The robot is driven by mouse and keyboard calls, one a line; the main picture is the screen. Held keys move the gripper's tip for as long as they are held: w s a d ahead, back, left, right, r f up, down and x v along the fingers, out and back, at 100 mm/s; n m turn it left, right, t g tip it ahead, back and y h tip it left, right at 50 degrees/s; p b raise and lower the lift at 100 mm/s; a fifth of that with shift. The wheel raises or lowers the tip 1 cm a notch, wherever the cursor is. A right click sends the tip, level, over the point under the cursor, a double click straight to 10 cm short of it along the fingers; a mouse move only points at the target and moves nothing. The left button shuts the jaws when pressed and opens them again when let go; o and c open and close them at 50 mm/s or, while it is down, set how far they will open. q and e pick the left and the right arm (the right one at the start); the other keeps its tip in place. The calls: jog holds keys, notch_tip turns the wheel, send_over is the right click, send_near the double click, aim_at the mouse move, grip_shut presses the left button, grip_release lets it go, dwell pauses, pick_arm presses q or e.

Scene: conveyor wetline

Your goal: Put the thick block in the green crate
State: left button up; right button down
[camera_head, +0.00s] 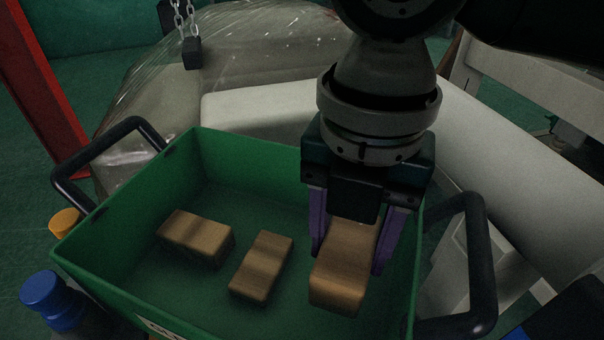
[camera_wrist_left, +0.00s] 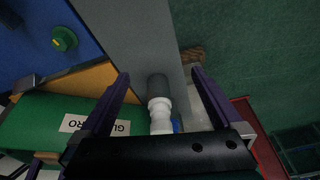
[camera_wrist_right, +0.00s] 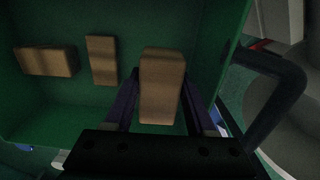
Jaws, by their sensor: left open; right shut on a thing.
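The green crate (camera_head: 240,150) fills the lower middle of the head view and holds wooden blocks. A thick wooden block (camera_head: 342,268) is between the purple fingers of my right gripper (camera_head: 345,245), which is shut on it, inside the crate's right part. The same block (camera_wrist_right: 161,85) shows between the fingers in the right wrist view. Whether its underside touches the crate floor cannot be told. My left gripper (camera_wrist_left: 160,90) is open and empty, outside the crate. The crate's green side with a white label (camera_wrist_left: 85,125) shows in the left wrist view.
Two more wooden blocks lie in the crate, one at the left (camera_head: 196,237) and one in the middle (camera_head: 261,265). Black handles (camera_head: 110,150) rise at both crate ends. A blue-capped bottle (camera_head: 45,292) stands left. A white conveyor part (camera_head: 260,112) is behind.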

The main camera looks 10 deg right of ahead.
aim_at(345, 268)
pick_arm(q)
notch_tip(345, 268, down, 2)
jog(key=shift+d+f+b, duration=0.1)
jog(key=shift+b, duration=0.9)
pick_arm(e)
notch_tip(345, 268, down, 4)
jog(key=shift+f, duration=0.4)
jog(key=shift+f, duration=0.15)
jog(key=shift+c, duration=1.1)
grip_release()
